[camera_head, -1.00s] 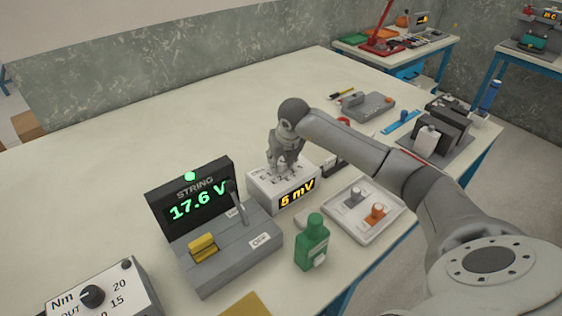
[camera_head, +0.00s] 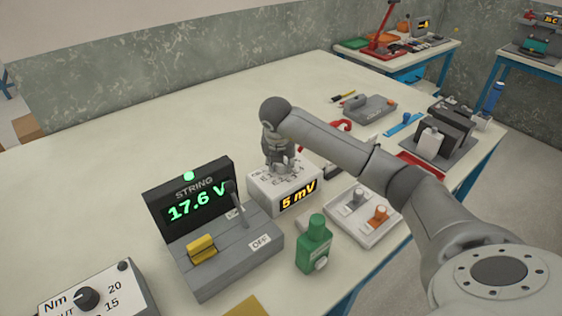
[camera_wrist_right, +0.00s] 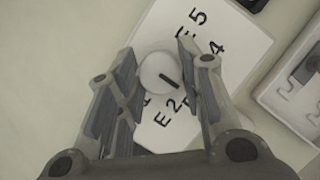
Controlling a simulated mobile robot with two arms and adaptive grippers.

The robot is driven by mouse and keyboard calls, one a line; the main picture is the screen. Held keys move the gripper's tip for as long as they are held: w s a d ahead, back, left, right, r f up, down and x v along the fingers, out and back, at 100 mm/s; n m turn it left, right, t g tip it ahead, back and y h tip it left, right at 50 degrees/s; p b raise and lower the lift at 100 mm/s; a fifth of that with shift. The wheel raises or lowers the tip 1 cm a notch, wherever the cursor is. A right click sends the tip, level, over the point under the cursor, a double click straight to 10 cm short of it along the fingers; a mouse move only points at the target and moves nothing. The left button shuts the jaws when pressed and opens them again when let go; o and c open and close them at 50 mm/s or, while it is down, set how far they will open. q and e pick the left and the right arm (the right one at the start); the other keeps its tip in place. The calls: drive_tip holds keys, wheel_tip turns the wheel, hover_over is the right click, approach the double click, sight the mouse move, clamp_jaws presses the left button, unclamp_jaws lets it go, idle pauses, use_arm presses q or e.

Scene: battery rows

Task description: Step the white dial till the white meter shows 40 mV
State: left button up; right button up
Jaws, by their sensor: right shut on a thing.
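The white meter (camera_head: 308,203) stands on the bench with a black display showing "5 mV" in yellow digits. Its top carries the white dial (camera_wrist_right: 155,76), a round knob with a black line mark, ringed by labels such as E2, E4 and E5. My right gripper (camera_head: 281,163) is over the meter's top, pointing down. In the right wrist view my right gripper (camera_wrist_right: 158,70) has a finger on each side of the dial and is shut on it. In the head view the fingers hide the dial. My left gripper is in neither view.
Left of the meter stands a grey STRING unit (camera_head: 225,262) reading 17.6 V, with a lever and yellow block. A green bottle (camera_head: 314,243) and a tray (camera_head: 376,232) with grey and orange knobs stand in front. The back left of the bench (camera_head: 150,140) is clear.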

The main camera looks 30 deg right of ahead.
drive_tip(key=o, duration=1)
drive_tip(key=v, duration=1.2)
